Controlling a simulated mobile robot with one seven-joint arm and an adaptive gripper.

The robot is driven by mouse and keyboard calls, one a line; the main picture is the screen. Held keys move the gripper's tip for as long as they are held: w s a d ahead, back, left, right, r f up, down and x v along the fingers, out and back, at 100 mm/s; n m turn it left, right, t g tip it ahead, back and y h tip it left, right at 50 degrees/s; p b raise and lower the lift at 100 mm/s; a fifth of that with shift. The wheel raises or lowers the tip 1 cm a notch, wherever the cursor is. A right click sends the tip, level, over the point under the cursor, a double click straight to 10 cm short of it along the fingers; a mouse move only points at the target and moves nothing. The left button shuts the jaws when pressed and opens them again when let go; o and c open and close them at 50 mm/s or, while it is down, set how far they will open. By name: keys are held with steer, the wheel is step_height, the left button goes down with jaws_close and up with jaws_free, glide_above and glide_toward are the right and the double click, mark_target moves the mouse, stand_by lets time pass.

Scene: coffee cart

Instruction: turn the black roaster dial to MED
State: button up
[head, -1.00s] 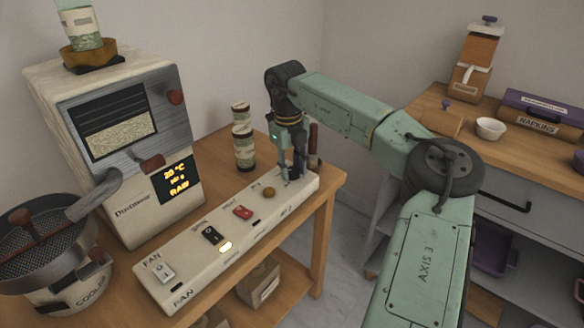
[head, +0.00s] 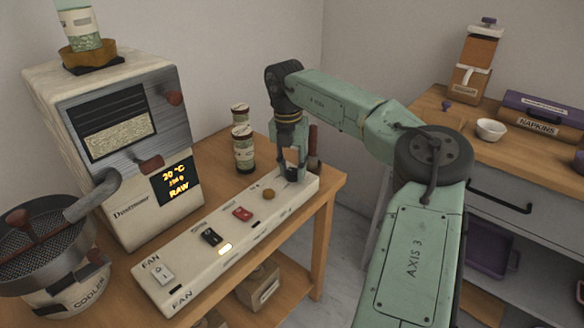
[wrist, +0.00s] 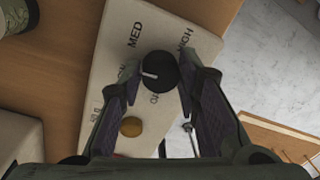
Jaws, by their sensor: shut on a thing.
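The black roaster dial (head: 292,176) is at the far right end of the cream control panel (head: 185,268). In the wrist view the dial (wrist: 160,70) is round with a white pointer line. The line points left, toward a label partly hidden by a finger. MED is printed up and to the left of the dial, and HIGH up and to the right. My gripper (wrist: 158,86) has one finger on each side of the dial and is shut on it. In the head view my gripper (head: 291,170) reaches down over the dial and partly covers it.
A brown knob (head: 268,194), a red switch (head: 242,214) and a black switch (head: 211,237) sit along the panel. The roaster (head: 125,150) stands behind it; its display reads RAW. Two jars (head: 243,150) stand behind the panel, close to my gripper.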

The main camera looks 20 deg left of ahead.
mark_target(291, 169)
steer(key=m, duration=0.3)
steer(key=shift+m, duration=2.2)
steer(key=o, duration=1.2)
steer(key=r, duration=1.2)
steer(key=shift+w+a, duration=0.3)
